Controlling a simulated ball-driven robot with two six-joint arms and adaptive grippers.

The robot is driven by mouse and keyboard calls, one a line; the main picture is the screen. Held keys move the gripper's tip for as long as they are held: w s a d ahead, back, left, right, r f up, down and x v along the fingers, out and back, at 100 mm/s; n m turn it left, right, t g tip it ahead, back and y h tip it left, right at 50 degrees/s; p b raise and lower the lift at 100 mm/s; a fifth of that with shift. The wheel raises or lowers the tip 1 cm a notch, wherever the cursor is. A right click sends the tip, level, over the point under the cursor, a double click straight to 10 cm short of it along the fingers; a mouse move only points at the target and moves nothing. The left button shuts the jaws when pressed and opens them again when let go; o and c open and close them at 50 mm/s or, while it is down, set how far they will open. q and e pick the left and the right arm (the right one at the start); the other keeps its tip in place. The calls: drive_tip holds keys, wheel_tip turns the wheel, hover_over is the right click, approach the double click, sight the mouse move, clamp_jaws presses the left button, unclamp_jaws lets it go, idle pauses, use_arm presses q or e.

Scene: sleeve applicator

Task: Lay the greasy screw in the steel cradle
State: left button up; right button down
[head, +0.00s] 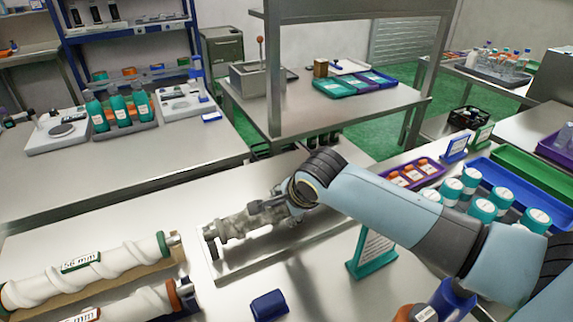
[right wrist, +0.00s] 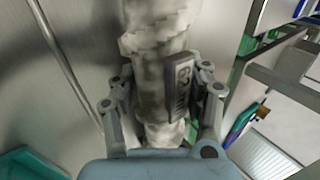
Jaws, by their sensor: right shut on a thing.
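The greasy screw (head: 232,227) is a mottled grey, stained shaft in the head view, lying roughly level above a shallow pale steel tray. My right gripper (head: 282,207) is at its right end and shut on it. In the right wrist view the screw (right wrist: 158,45) runs up between the two fingers of my right gripper (right wrist: 165,100). The tray's rim (head: 240,272) shows below the screw; I cannot tell whether this is the steel cradle, or whether the screw touches it. My left gripper is out of view.
White screws (head: 85,262) with size labels lie at the front left. A dark blue block (head: 268,305) lies in front of the tray. A green sign stand (head: 372,255) stands right of it. Teal-capped jars (head: 470,183) stand at the right.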

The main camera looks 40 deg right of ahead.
drive_tip(key=c, duration=0.6)
unclamp_jaws()
drive_tip(key=shift+r, duration=0.1)
drive_tip(key=v, duration=1.2)
drive_tip(key=shift+s+d+p, duration=0.1)
drive_tip(key=shift+p, duration=0.3)
